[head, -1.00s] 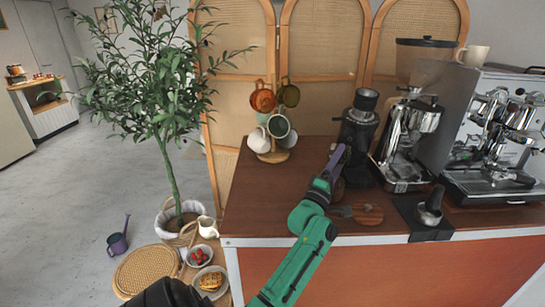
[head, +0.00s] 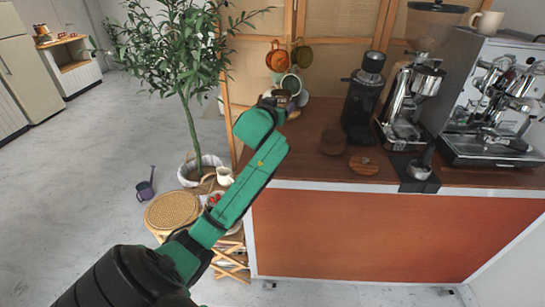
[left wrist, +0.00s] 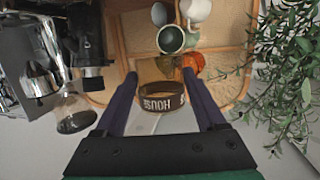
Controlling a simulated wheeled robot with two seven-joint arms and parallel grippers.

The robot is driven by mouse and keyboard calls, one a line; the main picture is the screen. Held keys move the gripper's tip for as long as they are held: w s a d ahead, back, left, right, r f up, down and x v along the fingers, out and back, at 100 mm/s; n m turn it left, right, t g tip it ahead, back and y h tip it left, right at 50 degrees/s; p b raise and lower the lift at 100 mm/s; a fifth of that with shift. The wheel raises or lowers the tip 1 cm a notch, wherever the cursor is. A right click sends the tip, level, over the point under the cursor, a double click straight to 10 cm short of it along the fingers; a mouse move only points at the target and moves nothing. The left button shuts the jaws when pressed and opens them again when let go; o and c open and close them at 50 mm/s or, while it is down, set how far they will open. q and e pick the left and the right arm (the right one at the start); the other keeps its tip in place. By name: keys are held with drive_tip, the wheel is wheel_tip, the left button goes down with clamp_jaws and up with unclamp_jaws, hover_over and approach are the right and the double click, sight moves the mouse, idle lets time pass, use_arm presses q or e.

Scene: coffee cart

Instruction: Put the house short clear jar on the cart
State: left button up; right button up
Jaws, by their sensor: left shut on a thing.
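The house short clear jar (left wrist: 161,101) shows between my gripper's fingers in the left wrist view; it has a dark band with "HOUSE" in white letters, upside down in that picture. My left gripper (head: 283,99) is shut on it, one finger on each side. In the head view the gripper is over the cart's left back part, in front of the mug tree, and the jar is mostly hidden there. The cart (head: 300,150) has a brown wooden top and an orange-brown front. My right gripper is not in view.
Several mugs (head: 290,82) hang close behind the gripper. A brown round container (head: 333,142) and a wooden disc (head: 364,165) are on the cart top. A black grinder (head: 362,100) and an espresso machine (head: 495,100) stand to the right. A plant (head: 185,70) is at left. The front left top is clear.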

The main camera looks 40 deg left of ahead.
use_arm(q)
drive_tip(key=f, duration=0.9)
drive_tip(key=f+b, duration=0.1)
drive_tip(key=f, duration=0.8)
drive_tip(key=shift+w+a+f, duration=0.1)
drive_tip(key=shift+w+f, duration=0.1)
drive_tip(key=shift+f, duration=0.15)
drive_tip(key=shift+r, duration=0.1)
drive_tip(key=o, duration=1.6)
drive_tip(key=shift+c, duration=0.2)
drive_tip(key=shift+r, duration=0.1)
drive_tip(key=v, duration=1.2)
